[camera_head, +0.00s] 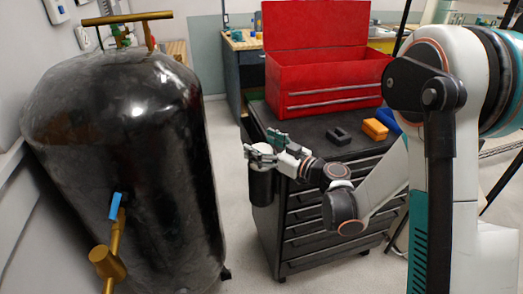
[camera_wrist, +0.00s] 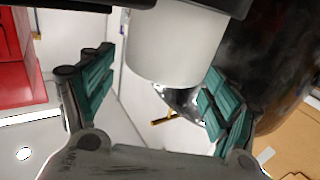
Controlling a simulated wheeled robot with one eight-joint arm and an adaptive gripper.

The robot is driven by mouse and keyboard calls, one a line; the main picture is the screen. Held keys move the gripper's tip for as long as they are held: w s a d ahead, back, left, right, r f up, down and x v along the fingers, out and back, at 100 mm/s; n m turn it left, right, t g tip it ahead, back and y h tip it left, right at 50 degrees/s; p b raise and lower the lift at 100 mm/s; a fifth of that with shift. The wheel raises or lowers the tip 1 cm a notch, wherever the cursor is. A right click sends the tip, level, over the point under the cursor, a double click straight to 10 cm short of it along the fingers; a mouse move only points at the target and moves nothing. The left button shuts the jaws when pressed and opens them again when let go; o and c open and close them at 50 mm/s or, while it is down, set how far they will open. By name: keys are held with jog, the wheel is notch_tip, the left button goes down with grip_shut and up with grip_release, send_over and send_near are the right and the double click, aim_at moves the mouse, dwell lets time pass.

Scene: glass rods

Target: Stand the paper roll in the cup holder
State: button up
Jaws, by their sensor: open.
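The white paper roll (camera_wrist: 175,45) stands with its lower end inside the black cup holder (camera_head: 262,187), which is at the left side of the dark drawer cabinet. In the head view only a little of the roll shows among the fingers. In the wrist view, which looks upside down, the holder's dark rim (camera_wrist: 195,6) crosses the top edge and hides the roll's lower end. My gripper (camera_head: 264,150) is open at the roll's upper part. Its green-padded fingers are on either side, with a clear gap on the left; contact on the right cannot be told.
A black tank (camera_head: 125,170) with brass fittings stands left of the holder, with floor between. On the cabinet top (camera_head: 310,145) are an open red toolbox (camera_head: 325,80), a small black block (camera_head: 339,136) and an orange block (camera_head: 375,129).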

notch_tip(320, 180, up, 8)
jog(key=shift+f, duration=0.15)
dwell(0.4)
dwell(0.5)
